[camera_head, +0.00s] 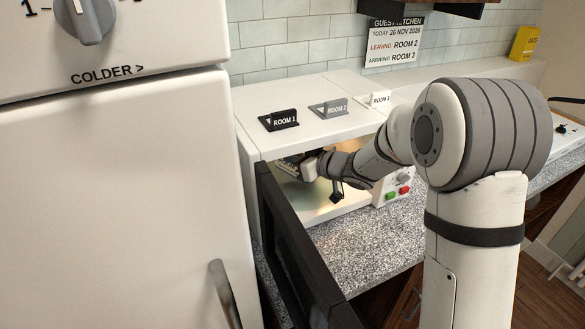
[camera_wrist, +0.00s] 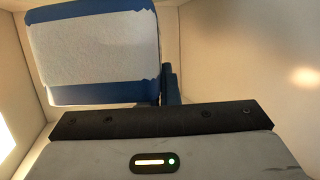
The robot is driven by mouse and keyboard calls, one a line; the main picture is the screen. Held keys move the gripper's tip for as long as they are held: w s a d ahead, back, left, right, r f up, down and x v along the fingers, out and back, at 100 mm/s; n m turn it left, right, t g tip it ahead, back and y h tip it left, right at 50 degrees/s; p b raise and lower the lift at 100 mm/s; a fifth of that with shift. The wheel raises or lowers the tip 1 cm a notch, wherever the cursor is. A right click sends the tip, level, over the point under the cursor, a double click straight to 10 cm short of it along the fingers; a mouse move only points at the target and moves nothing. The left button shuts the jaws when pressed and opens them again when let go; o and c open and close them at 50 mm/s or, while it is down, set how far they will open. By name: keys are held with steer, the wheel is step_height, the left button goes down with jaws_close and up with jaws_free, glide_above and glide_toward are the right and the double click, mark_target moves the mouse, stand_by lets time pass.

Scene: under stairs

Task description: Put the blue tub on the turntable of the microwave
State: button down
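My gripper (camera_head: 309,166) is inside the open microwave (camera_head: 247,132), reaching in from the right. In the wrist view, the blue tub (camera_wrist: 100,95) shows at the upper left, just beyond the gripper's dark front bar. A large pale panel covers most of its visible face, with blue along the edges. A narrow dark blue piece stands at its right edge; I cannot tell whether it is a finger or part of the tub. The fingertips are not clear, so I cannot tell whether they hold the tub. The turntable (camera_head: 309,198) shows only in part, behind my arm.
The microwave door (camera_head: 290,245) hangs open toward the front, close to the white fridge (camera_head: 120,190). Small signs, such as ROOM 1 (camera_head: 280,120), stand on the microwave's top. Speckled counter (camera_head: 372,255) is clear in front. Cavity walls (camera_wrist: 240,60) are close around the gripper.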

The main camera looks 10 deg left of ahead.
mark_target(293, 176)
steer(key=shift+w+a+f, duration=0.1)
steer(key=shift+a+f, duration=0.05)
steer(key=shift+a, duration=0.1)
steer(key=shift+f, duration=1.6)
steer(key=shift+f, duration=0.1)
steer(key=c, duration=1.7)
jaws_free()
